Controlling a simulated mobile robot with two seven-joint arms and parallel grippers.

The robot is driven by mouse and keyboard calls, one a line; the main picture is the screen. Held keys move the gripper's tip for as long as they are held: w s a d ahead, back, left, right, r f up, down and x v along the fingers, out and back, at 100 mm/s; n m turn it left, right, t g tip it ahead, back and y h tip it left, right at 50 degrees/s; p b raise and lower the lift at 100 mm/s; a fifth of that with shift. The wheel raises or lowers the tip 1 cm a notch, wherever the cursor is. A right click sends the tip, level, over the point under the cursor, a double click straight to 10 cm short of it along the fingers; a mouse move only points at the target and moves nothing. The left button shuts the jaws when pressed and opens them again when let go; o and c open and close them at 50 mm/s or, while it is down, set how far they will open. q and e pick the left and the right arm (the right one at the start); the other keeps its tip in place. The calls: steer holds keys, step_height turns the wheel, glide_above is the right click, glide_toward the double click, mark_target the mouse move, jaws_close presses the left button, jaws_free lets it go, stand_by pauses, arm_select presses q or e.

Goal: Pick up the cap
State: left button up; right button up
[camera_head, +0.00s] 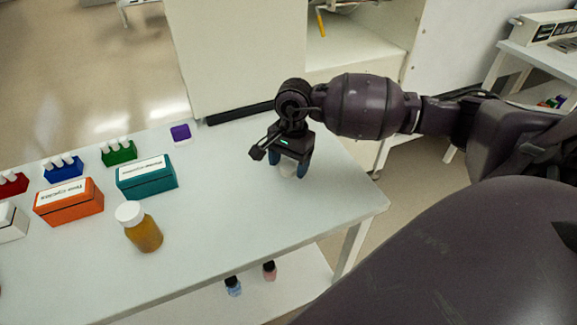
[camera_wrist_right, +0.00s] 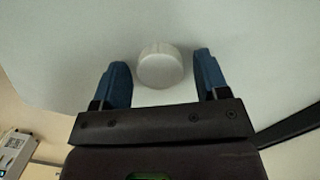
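The cap is a white round cap (camera_wrist_right: 160,66) on the white table. In the right wrist view it lies between the two blue fingertips of my right gripper (camera_wrist_right: 162,82), with a gap on each side. In the head view my right gripper (camera_head: 291,170) points down over the table's right part, and the cap (camera_head: 287,170) shows partly between its fingers. My right gripper is open. My left gripper is not in view. A second white cap (camera_head: 129,212) sits on an amber bottle (camera_head: 144,236) on the table.
A teal box (camera_head: 147,184), an orange box (camera_head: 70,209) and coloured racks with white tubes, such as a green rack (camera_head: 119,154), stand on the table's left. A purple-topped item (camera_head: 181,134) is at the back. The table (camera_head: 235,205) is clear around my right gripper.

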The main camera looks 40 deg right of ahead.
steer(key=c, duration=0.8)
